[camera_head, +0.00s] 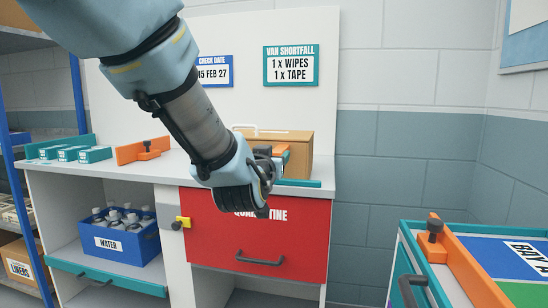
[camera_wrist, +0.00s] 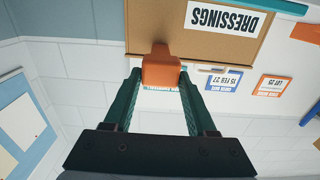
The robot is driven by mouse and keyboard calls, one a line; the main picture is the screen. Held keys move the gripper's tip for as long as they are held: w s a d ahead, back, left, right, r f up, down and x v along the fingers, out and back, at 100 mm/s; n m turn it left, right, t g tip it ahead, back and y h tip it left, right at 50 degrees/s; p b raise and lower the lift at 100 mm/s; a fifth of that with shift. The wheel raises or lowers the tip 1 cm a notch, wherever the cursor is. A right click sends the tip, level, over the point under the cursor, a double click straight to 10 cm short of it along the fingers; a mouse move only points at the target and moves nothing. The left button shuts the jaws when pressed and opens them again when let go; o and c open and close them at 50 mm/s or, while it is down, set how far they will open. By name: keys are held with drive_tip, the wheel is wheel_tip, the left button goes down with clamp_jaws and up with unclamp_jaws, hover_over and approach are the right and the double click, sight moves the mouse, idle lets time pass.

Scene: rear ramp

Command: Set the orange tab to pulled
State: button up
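The orange tab (camera_wrist: 161,72) sticks out from the front of a cardboard box labelled DRESSINGS (camera_wrist: 228,40) in the wrist view. My gripper (camera_wrist: 161,78) has its two dark green fingers on either side of the tab, with no clear gap, and looks shut on it. In the head view, the box (camera_head: 297,148) stands on the counter, and a bit of orange (camera_head: 281,150) shows at its front, behind my wrist. My arm hides most of the box's front and the fingertips there.
Below the counter is a red drawer (camera_head: 240,237) with a dark handle, and a yellow latch (camera_head: 184,222) beside it. A blue WATER bin (camera_head: 122,240) sits on the left shelf. An orange-edged cart (camera_head: 470,272) stands at right. An orange divider (camera_head: 140,151) stands on the counter.

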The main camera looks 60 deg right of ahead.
drive_tip(key=o, duration=0.4)
drive_tip(key=b+v, duration=0.1)
drive_tip(key=v, duration=1)
drive_tip(key=shift+b, duration=0.3)
drive_tip(key=shift+d, duration=0.1)
